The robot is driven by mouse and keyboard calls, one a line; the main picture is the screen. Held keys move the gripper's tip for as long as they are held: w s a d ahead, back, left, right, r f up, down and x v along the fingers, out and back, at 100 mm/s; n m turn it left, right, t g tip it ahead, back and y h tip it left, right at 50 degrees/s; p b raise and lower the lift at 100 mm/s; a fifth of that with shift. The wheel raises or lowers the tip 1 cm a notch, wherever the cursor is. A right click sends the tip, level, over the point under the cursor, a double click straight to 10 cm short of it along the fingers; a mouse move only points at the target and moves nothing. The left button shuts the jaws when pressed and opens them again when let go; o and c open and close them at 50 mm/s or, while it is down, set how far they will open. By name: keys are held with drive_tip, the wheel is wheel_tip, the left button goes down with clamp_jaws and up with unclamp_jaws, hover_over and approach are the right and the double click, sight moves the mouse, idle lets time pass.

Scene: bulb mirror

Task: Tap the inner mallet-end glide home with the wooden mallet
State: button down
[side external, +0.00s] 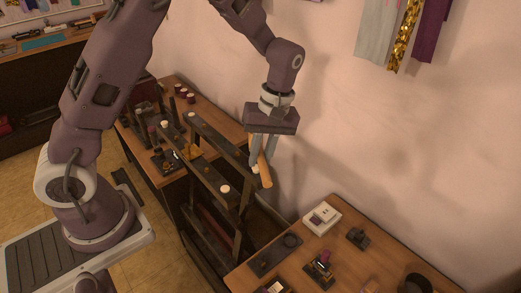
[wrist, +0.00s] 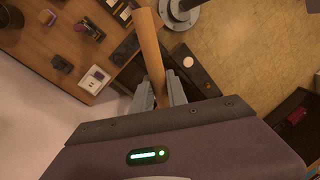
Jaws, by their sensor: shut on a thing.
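My gripper (side external: 262,158) is shut on the wooden mallet (side external: 265,172), beside the end of a dark frame. The dark frame (side external: 207,170) stands between two tables. A white round glide (side external: 225,189) sits on its near rail and another white glide (side external: 192,114) at the far rail's other end. A white disc shows on a dark rail in the wrist view (wrist: 188,62). I cannot tell how far any glide is seated.
A wooden table (side external: 330,270) at the lower right holds a white box (side external: 321,218), dark fixtures and a dark cup (side external: 415,284). Another table (side external: 165,180) at the left holds several small parts. The wall is close behind my gripper. Open floor lies at the left.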

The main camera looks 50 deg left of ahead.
drive_tip(key=shift+f, duration=0.2)
idle(0.3)
drive_tip(key=w+x, duration=0.1)
drive_tip(key=x, duration=0.5)
drive_tip(key=shift+s+v, duration=0.15)
drive_tip(key=shift+v, duration=0.7)
drive_tip(key=shift+s+v, duration=0.15)
drive_tip(key=shift+v, duration=0.7)
drive_tip(key=shift+s+v, duration=0.2)
drive_tip(key=shift+v, duration=0.65)
drive_tip(key=shift+w+r, duration=0.1)
drive_tip(key=v, duration=0.3)
drive_tip(key=shift+s+a+r, duration=0.1)
drive_tip(key=shift+s+a, duration=0.05)
drive_tip(key=shift+s, duration=0.15)
drive_tip(key=shift+w+x, duration=0.15)
drive_tip(key=shift+x, duration=0.5)
drive_tip(key=shift+w+x, duration=0.1)
drive_tip(key=shift+x, duration=0.6)
